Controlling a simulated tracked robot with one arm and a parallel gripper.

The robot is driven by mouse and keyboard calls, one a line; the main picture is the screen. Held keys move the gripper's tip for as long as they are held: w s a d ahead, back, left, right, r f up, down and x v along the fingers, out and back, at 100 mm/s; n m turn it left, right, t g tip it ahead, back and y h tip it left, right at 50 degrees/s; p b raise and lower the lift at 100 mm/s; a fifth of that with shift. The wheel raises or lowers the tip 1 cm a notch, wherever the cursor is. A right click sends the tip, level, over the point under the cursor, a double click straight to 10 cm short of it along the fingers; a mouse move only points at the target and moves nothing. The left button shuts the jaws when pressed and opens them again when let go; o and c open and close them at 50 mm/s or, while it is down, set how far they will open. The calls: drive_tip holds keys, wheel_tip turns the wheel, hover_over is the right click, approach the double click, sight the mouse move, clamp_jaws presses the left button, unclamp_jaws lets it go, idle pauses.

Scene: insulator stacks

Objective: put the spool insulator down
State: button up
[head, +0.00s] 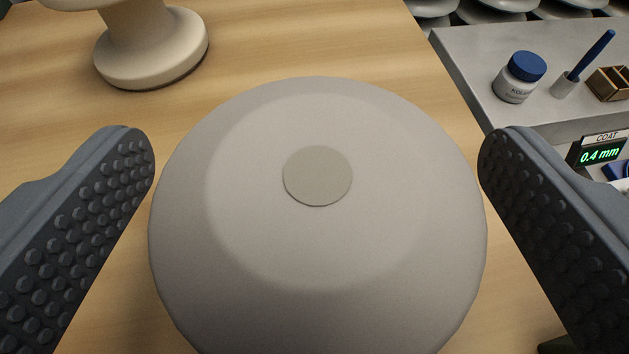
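A large grey, round insulator (320,255) fills the middle of the head view, seen from its end, with a small flat disc at its centre. Its side is hidden, so I cannot tell whether it is a spool. My gripper (317,150) is open, with one studded dark finger on each side of the grey piece. Wood shows between the left finger and the piece; the right finger is close to its edge, with no clear contact. A cream spool-shaped insulator (150,50) stands upright on the wooden table (420,95) at the top left, its top cut off.
A grey bench (470,70) at the right carries a white jar with a blue lid (518,78), a blue brush in a holder (570,80) and a small wooden box (608,84). A coat meter (597,155) reads 0.4 mm. Stacked grey discs (490,10) stand behind.

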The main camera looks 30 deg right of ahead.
drive_tip(key=shift+r, duration=0.15)
drive_tip(key=b+v, duration=0.2)
drive_tip(key=v, duration=1)
idle(0.3)
drive_tip(key=s+a+r+n+t+y, duration=0.1)
drive_tip(key=a+r+n+y, duration=0.1)
drive_tip(key=a+r, duration=0.5)
drive_tip(key=s+a+r+n+t+y, duration=0.15)
drive_tip(key=a+r, duration=0.35)
drive_tip(key=r, duration=0.5)
drive_tip(key=s+a+r+n+y, duration=0.1)
drive_tip(key=s+r, duration=0.3)
drive_tip(key=r, duration=0.3)
drive_tip(key=s+a+r+n+y, duration=0.1)
drive_tip(key=s+a+r, duration=0.1)
drive_tip(key=s+r, duration=0.3)
wheel_tip(320, 180, up, 3)
drive_tip(key=shift+s+r+t+y, duration=0.15)
drive_tip(key=shift+s+t+y, duration=0.15)
drive_tip(key=shift+t+y, duration=0.05)
drive_tip(key=shift+a, duration=0.15)
